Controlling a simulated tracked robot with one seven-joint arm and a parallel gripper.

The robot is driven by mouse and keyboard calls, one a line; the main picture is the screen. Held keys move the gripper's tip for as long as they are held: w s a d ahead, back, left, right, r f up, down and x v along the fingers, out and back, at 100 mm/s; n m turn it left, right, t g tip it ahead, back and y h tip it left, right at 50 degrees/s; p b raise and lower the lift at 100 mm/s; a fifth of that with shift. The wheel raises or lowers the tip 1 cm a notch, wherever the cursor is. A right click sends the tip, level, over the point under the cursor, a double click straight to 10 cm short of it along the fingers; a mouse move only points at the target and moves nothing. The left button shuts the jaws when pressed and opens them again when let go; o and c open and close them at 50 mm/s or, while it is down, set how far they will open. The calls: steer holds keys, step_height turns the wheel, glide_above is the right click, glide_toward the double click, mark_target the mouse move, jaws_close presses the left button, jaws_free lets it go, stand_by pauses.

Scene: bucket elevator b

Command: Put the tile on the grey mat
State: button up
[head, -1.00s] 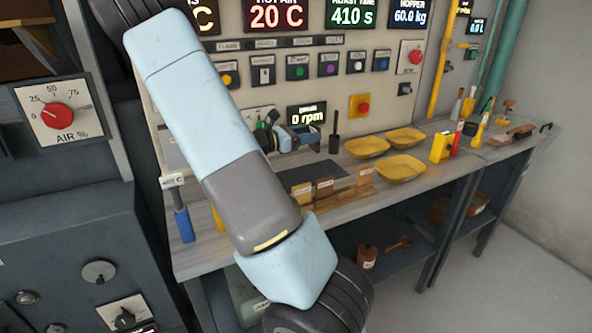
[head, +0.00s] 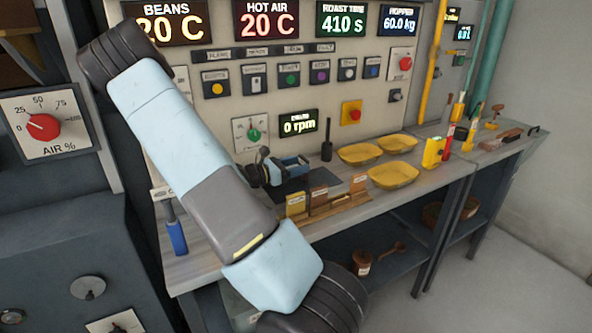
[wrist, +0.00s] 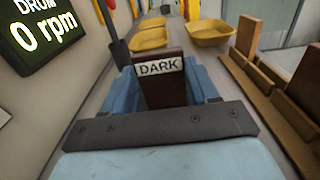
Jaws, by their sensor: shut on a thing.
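My gripper (wrist: 175,82) is shut on a dark brown tile (wrist: 162,70) labelled DARK, which stands upright between the blue fingers in the wrist view. In the head view my gripper (head: 290,168) is low over the bench, at the dark grey mat (head: 292,188). My arm and gripper cover part of the mat. The tile cannot be made out clearly in the head view, and whether it touches the mat cannot be told.
A wooden rack (head: 335,208) holding several upright tiles stands in front of the mat. Several yellow bowls (head: 393,176) lie to the right. A dark upright tool (head: 327,138) stands behind, near the control panel (head: 225,112). A blue-handled tool (head: 175,236) is at the bench's left end.

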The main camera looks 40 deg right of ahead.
steer(key=shift+f, duration=0.6)
steer(key=o, duration=1.1)
steer(key=v, duration=1.2)
steer(key=shift+r, duration=0.1)
steer(key=s+a+r+m+t+y, duration=0.9)
steer(key=s+a+r+m+y, duration=0.6)
steer(key=s+a+r, duration=0.6)
steer(key=a+r+y, duration=0.1)
steer(key=y, duration=0.1)
steer(key=shift+s+a+r+t+y, duration=0.25)
steer(key=shift+s+r+t+y, duration=0.05)
steer(key=shift+s+r, duration=0.05)
